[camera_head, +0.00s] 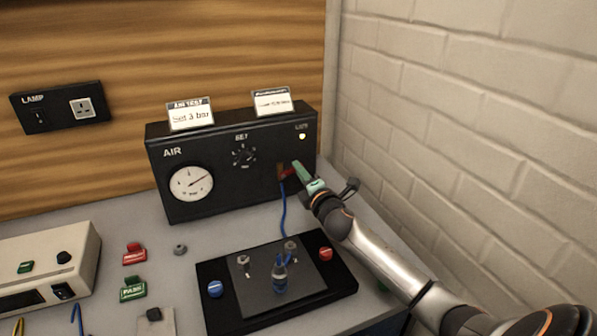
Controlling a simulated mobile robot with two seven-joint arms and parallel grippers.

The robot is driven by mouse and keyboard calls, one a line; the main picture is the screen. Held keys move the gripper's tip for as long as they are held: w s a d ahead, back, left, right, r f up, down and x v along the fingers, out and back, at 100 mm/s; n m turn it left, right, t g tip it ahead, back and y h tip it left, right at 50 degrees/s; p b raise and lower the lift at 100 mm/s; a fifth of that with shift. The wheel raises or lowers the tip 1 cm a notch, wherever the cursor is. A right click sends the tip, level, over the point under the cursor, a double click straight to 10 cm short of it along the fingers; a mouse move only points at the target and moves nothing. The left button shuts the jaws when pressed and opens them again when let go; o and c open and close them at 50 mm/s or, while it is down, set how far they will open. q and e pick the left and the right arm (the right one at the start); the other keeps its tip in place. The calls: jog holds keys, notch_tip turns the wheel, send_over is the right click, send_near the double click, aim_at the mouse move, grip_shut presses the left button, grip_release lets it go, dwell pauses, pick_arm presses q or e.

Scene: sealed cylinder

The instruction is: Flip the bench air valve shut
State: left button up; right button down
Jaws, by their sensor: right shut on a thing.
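The black air panel (215,205) stands at the back of the bench, with a round white gauge (190,183), a SET knob (244,155) and a lit lamp (302,136). The air valve's red handle (287,173) is at the panel's lower right, beside a small brass-coloured part. My right gripper (294,170) reaches in from the right and is shut on the red handle, its green fingers hiding part of it. A blue hose (283,215) runs down from the valve area. My left gripper is not in view.
A black fixture plate (220,312) with blue and red knobs and a small blue-banded cylinder (280,275) sits in front of the panel. A red block (134,254), a green block (132,289) and a beige instrument (45,268) are to the left. A brick wall (480,130) bounds the right.

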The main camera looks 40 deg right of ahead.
jog(key=shift+f+m, duration=0.35)
jog(key=shift+m, duration=0.5)
jog(key=shift+f+m, duration=0.35)
jog(key=shift+m, duration=0.5)
jog(key=c, duration=0.8)
grip_release()
jog(key=shift+s, duration=0.1)
jog(key=b+v, duration=0.1)
jog(key=v, duration=1.1)
jog(key=shift+s, duration=0.2)
